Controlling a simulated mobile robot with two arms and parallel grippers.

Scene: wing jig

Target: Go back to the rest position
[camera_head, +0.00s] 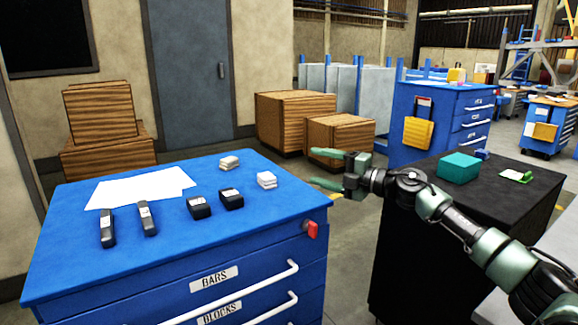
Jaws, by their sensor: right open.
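My right gripper (335,171) is open and empty. It comes in from the right and points left, over the gap between the blue cabinet (80,255) and the black table (400,250). Its fingertips are near the cabinet's far right corner. My left gripper is not in view.
The cabinet top holds two dark bars (107,229), two black blocks (199,207), two small pale stacks (229,162) and white paper sheets (140,187). The black table carries a teal box (459,167) and a green item (516,176). Wooden crates (340,137) stand behind.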

